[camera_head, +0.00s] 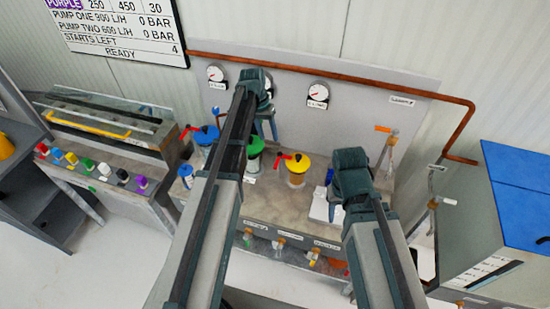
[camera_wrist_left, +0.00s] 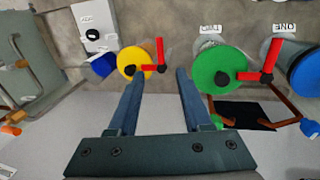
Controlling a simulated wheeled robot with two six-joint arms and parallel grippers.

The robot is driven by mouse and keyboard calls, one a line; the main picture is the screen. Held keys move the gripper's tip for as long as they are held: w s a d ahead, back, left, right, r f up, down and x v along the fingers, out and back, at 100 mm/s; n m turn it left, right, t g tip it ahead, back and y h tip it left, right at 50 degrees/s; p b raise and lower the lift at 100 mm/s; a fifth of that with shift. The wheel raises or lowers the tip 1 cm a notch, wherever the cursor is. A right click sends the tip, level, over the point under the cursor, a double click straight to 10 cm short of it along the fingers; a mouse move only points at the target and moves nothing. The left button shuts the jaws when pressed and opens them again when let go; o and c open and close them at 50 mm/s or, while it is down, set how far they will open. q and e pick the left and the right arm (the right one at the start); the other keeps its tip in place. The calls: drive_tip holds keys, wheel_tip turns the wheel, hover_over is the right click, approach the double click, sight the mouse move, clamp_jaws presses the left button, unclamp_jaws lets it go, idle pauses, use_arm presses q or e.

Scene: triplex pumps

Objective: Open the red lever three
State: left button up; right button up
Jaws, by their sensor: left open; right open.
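The yellow-topped cylinder (camera_head: 298,168), apparently pump three, stands right of the green-topped one on the bench, its red lever (camera_head: 281,160) pointing left. In the left wrist view the yellow cap (camera_wrist_left: 134,59) has its red lever (camera_wrist_left: 157,68) reaching right, with a short upright end. My left gripper (camera_wrist_left: 160,80) is open and empty; its fingertips straddle the lever's line in that view, and contact cannot be told. My left gripper also shows in the head view (camera_head: 266,128). My right gripper (camera_head: 334,208) is open over a white block at the right.
Green (camera_wrist_left: 222,68) and blue (camera_wrist_left: 306,72) cylinders with red levers stand beside the yellow one. A copper pipe (camera_head: 350,70) runs along the back panel with gauges (camera_head: 318,94). A blue-topped cabinet (camera_head: 520,190) stands right. A button console (camera_head: 100,165) stands left.

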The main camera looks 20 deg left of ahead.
sight(276, 163)
use_arm(q)
drive_tip(key=d+f+b, duration=0.1)
drive_tip(key=f+b, duration=0.7)
drive_tip(key=f, duration=0.1)
drive_tip(key=d+f+b, duration=0.1)
drive_tip(key=f+b, duration=0.3)
drive_tip(key=b, duration=0.1)
drive_tip(key=shift+d+f, duration=0.2)
drive_tip(key=shift+d, duration=0.1)
clamp_jaws()
idle(1.0)
